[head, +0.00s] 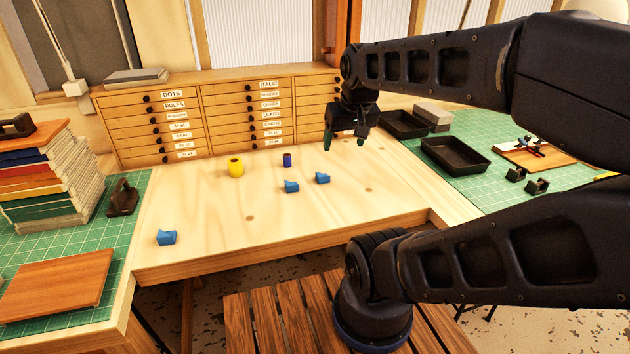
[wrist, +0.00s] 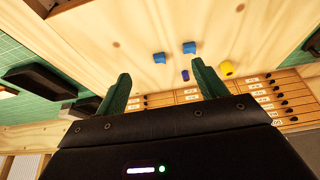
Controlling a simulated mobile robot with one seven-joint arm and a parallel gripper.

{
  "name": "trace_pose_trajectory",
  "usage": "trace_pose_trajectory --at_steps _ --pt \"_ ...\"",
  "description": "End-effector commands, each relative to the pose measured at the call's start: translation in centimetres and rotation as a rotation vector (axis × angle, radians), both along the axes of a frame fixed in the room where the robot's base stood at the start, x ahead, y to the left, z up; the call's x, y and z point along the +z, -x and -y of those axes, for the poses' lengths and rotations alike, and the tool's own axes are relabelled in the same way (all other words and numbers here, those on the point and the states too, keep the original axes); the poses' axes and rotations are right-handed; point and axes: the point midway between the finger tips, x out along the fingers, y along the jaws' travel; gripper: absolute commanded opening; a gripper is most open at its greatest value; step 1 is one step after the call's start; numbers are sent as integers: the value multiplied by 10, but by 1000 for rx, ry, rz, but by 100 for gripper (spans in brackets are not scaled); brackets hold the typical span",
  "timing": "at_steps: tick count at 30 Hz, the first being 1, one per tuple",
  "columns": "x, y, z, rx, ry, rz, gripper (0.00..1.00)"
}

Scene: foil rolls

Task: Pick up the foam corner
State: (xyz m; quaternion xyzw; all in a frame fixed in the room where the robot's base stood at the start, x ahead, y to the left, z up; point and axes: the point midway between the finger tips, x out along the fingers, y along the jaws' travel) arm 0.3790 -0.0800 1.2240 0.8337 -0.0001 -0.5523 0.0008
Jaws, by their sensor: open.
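Several small blue objects that look like foam corners lie on the pale wooden table. In the head view one foam corner (head: 322,178) is nearest my gripper, a second (head: 291,187) lies just left of it, and a third (head: 166,238) is at the front left. The wrist view shows two of them, one (wrist: 159,58) between the fingers in the picture and one (wrist: 189,48) beside it. My gripper (head: 344,143) is open and empty, above the back right of the table. Its green fingertips (wrist: 161,74) are apart and touch nothing.
A drawer cabinet (head: 200,120) closes the back. Black trays (head: 455,155) are at right, stacked books (head: 45,180) at left. The table's front middle is clear.

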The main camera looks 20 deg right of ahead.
Motion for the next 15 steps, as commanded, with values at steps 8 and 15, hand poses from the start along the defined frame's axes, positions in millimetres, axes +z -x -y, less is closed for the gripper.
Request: trace_pose_trajectory --at_steps 8,15 --pt "-4 -8 -2 44 34 -39 71" --pt "-19 -35 -10 218 172 -185 71"
